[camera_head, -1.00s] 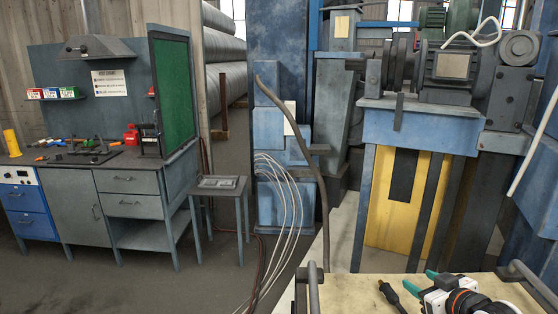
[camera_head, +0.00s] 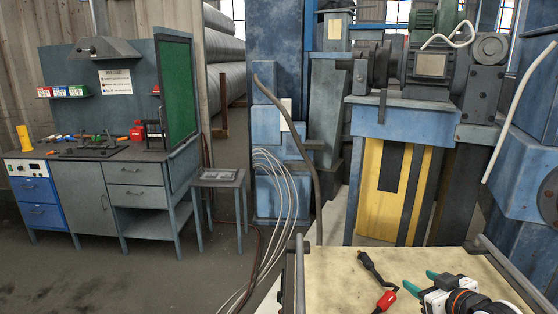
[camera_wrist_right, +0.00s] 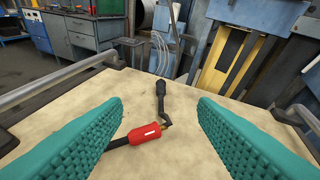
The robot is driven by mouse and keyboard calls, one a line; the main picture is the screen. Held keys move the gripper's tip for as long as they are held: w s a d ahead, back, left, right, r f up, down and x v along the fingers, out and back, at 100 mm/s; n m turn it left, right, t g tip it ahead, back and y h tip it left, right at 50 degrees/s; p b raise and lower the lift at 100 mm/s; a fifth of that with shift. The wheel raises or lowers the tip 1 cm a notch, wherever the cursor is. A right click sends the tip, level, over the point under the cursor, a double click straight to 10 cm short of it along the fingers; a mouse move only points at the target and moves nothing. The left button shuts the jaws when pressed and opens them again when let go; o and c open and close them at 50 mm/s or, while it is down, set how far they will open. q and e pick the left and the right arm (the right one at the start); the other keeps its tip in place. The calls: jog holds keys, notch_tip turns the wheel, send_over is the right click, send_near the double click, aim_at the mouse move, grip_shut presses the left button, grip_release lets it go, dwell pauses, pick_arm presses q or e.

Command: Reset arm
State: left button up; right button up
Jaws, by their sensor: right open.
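My right gripper (camera_head: 439,283) shows at the bottom right of the head view, with green fingers over the wooden tabletop (camera_head: 335,275). In the right wrist view its two teal, ribbed fingers (camera_wrist_right: 158,115) stand wide apart with nothing between them in their grip. A black tool with a red part (camera_head: 387,300) lies on the tabletop to the left of the gripper. In the right wrist view the red part (camera_wrist_right: 145,133) and the black handle (camera_wrist_right: 160,88) lie on the board beyond and between the fingers.
Grey metal rails (camera_head: 299,270) edge the tabletop on both sides. A workbench (camera_head: 110,190) with drawers and a small stool table (camera_head: 218,180) stand at the left. A blue and yellow machine (camera_head: 395,170) stands behind the tabletop. The tabletop's left half is clear.

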jog(key=s+a+f+g, duration=0.3)
jog(key=s+a+f, duration=0.2)
jog(key=s+f, duration=0.25)
jog(key=s+a+f+g, duration=0.2)
jog(key=s+a+f, duration=0.2)
jog(key=s+f, duration=0.4)
jog(key=s+a+f+m+g+h, duration=0.1)
jog(key=s+a+g, duration=0.15)
jog(key=s, duration=0.65)
jog(key=s+a+f+m+g+h, duration=0.1)
jog(key=s+g, duration=0.2)
jog(key=s, duration=0.7)
notch_tip(320, 180, down, 27)
jog(key=b, duration=0.4)
pick_arm(q)
notch_tip(320, 180, down, 7)
jog(key=b, duration=0.3)
pick_arm(e)
jog(key=s+d+f+g, duration=0.1)
jog(key=s+f, duration=0.7)
jog(key=f, duration=0.3)
jog(key=s+d+f+g, duration=0.1)
jog(key=s+d+f, duration=0.1)
jog(key=s+f, duration=0.7)
notch_tip(320, 180, down, 2)
jog(key=shift+d+f+h, duration=0.1)
jog(key=shift+d+h, duration=0.1)
jog(key=shift+h, duration=0.1)
